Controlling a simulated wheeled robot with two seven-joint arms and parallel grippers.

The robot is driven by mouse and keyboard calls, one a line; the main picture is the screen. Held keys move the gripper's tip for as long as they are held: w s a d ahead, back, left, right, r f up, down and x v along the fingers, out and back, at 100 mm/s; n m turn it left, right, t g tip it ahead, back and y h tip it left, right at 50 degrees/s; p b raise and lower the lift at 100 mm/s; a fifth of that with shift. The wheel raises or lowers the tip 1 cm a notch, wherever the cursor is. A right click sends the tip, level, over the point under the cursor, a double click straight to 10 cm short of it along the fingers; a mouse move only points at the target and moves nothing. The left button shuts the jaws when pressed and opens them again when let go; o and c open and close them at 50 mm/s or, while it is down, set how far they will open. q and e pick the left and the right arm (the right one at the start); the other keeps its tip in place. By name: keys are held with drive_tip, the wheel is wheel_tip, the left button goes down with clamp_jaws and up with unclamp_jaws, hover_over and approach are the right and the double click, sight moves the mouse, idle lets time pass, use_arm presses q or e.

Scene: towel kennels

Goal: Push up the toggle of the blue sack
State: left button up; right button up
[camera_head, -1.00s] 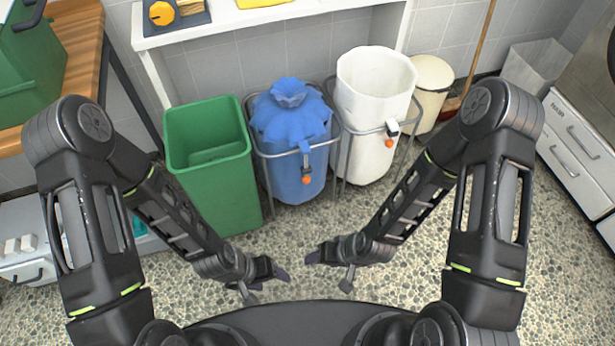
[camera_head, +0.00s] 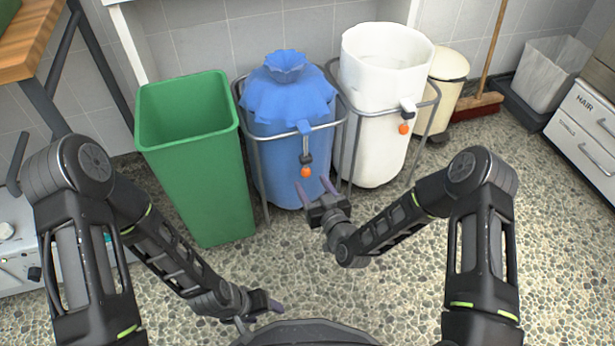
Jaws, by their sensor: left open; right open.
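The blue sack (camera_head: 275,155) hangs in a grey metal frame, its gathered top drawn together above the rim. Its toggle (camera_head: 306,160) is a dark piece with an orange ball (camera_head: 306,172) below it, hanging on a strap at the sack's front. My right gripper (camera_head: 316,188) is open and empty, its fingers pointing up toward the sack, just below the orange ball. Whether a finger touches the ball or sack cannot be told. My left gripper (camera_head: 277,304) is low near my base, away from the sack; the gap between its fingers is hard to see.
A green bin (camera_head: 200,170) stands close left of the blue sack. A white sack (camera_head: 375,130) in a similar frame, with its own orange ball (camera_head: 403,129), stands close right. A cream pedal bin (camera_head: 441,85) and a broom (camera_head: 478,104) are farther right. The floor in front is clear.

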sight(308, 161)
use_arm(q)
drive_tip(key=f+b, duration=0.1)
drive_tip(key=f, duration=0.1)
drive_tip(key=f+b, duration=0.1)
drive_tip(key=f, duration=0.1)
drive_tip(key=shift+w+a+f+b, duration=0.15)
drive_tip(key=shift+w+f+b, duration=0.05)
drive_tip(key=shift+b, duration=0.15)
use_arm(e)
drive_tip(key=shift+w+d+f+t+h, duration=0.15)
drive_tip(key=shift+w+d+f+t, duration=0.15)
drive_tip(key=shift+w+t, duration=0.3)
drive_tip(key=shift+w+d+f+t+h, duration=0.15)
drive_tip(key=shift+w+d+t, duration=0.15)
drive_tip(key=shift+w+t, duration=0.25)
drive_tip(key=shift+w, duration=0.1)
drive_tip(key=b+x, duration=0.2)
drive_tip(key=x, duration=0.4)
drive_tip(key=shift+w+f, duration=0.15)
drive_tip(key=shift+w, duration=0.1)
drive_tip(key=shift+w+a, duration=0.25)
drive_tip(key=shift+w, duration=0.35)
use_arm(q)
drive_tip(key=f, duration=0.2)
drive_tip(key=shift+w+f, duration=0.2)
drive_tip(key=shift+f, duration=0.15)
use_arm(e)
drive_tip(key=shift+c, duration=0.4)
clamp_jaws()
